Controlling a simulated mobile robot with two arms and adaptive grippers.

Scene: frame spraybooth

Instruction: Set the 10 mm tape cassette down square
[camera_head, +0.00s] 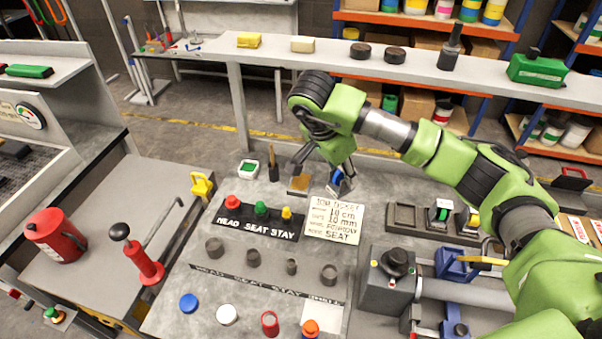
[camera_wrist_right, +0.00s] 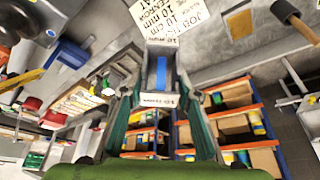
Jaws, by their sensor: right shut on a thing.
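My right gripper (camera_head: 325,172) points down over the grey worktop, just behind the job ticket (camera_head: 333,220). It is shut on a tape cassette (camera_head: 340,182) with blue tape, which looks tilted in the head view. In the right wrist view the cassette (camera_wrist_right: 160,98) sits between the two fingertips (camera_wrist_right: 160,105), its pale ends marked 10 mm and its blue tape facing the camera. I cannot tell whether its underside touches the worktop. The dark cassette rack (camera_head: 405,216) right of the ticket shows an empty left slot and two cassettes. My left gripper is not in view.
A HEAD SEAT STAY block (camera_head: 258,222) with coloured knobs stands in front. A vise-like fixture (camera_head: 388,280) stands front right, near my right arm.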

